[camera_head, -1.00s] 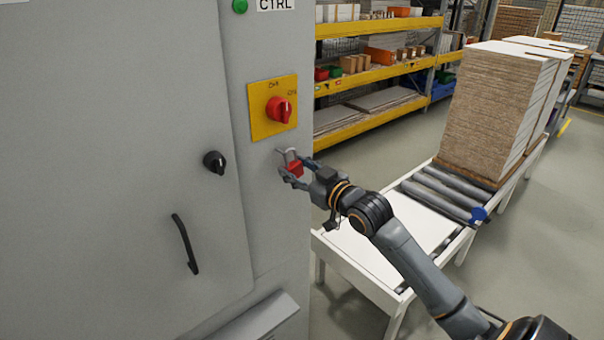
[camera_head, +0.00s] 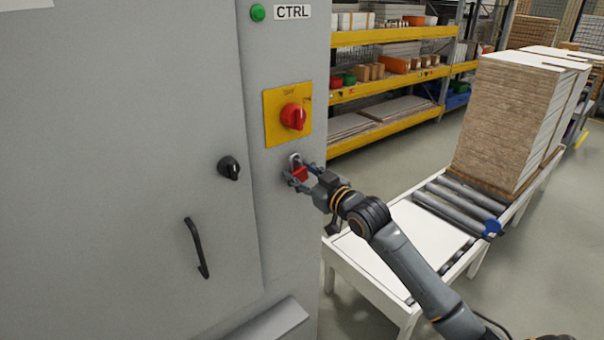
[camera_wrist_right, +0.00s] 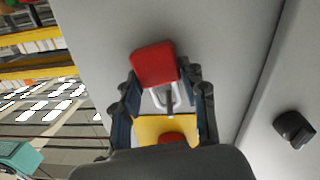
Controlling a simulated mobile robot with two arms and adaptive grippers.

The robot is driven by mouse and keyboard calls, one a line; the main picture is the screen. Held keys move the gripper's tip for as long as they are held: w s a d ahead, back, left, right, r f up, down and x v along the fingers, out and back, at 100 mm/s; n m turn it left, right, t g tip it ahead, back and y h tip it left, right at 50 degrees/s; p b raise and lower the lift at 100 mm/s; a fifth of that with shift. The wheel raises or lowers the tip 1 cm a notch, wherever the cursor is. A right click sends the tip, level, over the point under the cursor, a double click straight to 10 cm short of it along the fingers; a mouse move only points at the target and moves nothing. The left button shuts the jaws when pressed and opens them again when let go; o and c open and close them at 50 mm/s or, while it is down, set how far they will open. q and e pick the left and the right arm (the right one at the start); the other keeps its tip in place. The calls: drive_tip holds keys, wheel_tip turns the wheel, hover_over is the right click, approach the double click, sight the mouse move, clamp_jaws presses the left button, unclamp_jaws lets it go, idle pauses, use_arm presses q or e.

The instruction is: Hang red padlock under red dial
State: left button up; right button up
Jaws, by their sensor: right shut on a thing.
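The red dial (camera_head: 293,117) sits on a yellow plate (camera_head: 272,131) on the grey cabinet front. The red padlock (camera_head: 299,174) is below the plate, its pale shackle upward. My right gripper (camera_head: 300,181) is shut on the padlock, close to the cabinet face. In the right wrist view the padlock's red body (camera_wrist_right: 154,64) shows between the fingers (camera_wrist_right: 162,96), with the shackle toward the yellow plate (camera_wrist_right: 150,128). The red dial (camera_wrist_right: 172,137) is partly hidden by my gripper's body. I cannot tell whether the shackle touches anything on the cabinet. My left gripper is not in view.
A black knob (camera_head: 229,167) and a black door handle (camera_head: 196,248) stick out of the cabinet at left. A white roller table (camera_head: 375,268) stands under my right arm. A tall board stack (camera_head: 497,122) and yellow shelving (camera_head: 385,83) stand behind.

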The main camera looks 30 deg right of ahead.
drive_tip(key=o, duration=1.2)
drive_tip(key=shift+o, duration=0.2)
drive_tip(key=shift+s, duration=0.15)
